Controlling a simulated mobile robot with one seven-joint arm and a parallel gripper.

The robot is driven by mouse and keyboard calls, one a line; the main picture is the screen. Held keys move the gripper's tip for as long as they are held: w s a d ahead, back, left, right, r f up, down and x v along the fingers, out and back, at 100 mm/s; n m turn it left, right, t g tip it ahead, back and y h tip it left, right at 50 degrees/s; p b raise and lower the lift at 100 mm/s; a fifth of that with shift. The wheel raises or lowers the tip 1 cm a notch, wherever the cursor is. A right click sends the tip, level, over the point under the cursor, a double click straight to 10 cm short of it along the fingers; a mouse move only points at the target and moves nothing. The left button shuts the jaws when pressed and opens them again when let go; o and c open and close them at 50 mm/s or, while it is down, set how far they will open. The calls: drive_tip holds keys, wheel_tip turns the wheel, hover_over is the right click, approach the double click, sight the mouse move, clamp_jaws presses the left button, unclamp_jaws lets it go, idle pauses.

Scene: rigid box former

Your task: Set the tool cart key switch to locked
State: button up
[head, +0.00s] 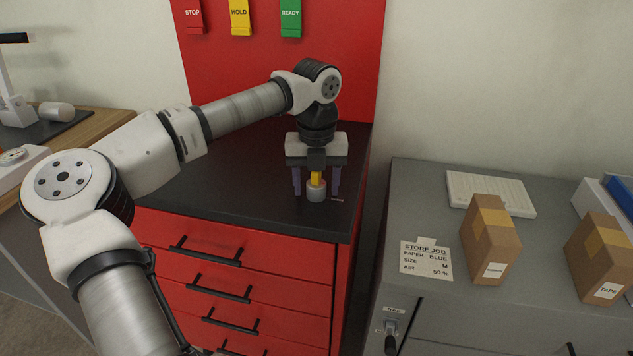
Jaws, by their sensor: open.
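The red tool cart (235,235) stands in the middle of the head view with a black top. On its top near the right front edge is the key switch, a grey round base (316,193) with a yellow key (316,178) standing up from it. My gripper (316,186) is above it, pointing down. Its two dark fingers are open, one to the left and one to the right of the key, apart from it as far as I can see. The label beside the switch is too small to read, and the top of the key is partly hidden by my gripper.
A red back panel holds STOP (193,14), HOLD (240,16) and READY (290,16) tags. A grey cabinet (420,205) at right carries two cardboard boxes (490,240), a STORE JOB card (426,260) and a white tray (490,192). The cart top left of the switch is clear.

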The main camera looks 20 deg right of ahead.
wheel_tip(320, 180, up, 14)
drive_tip(key=shift+b, duration=0.45)
drive_tip(key=shift+f, duration=0.1)
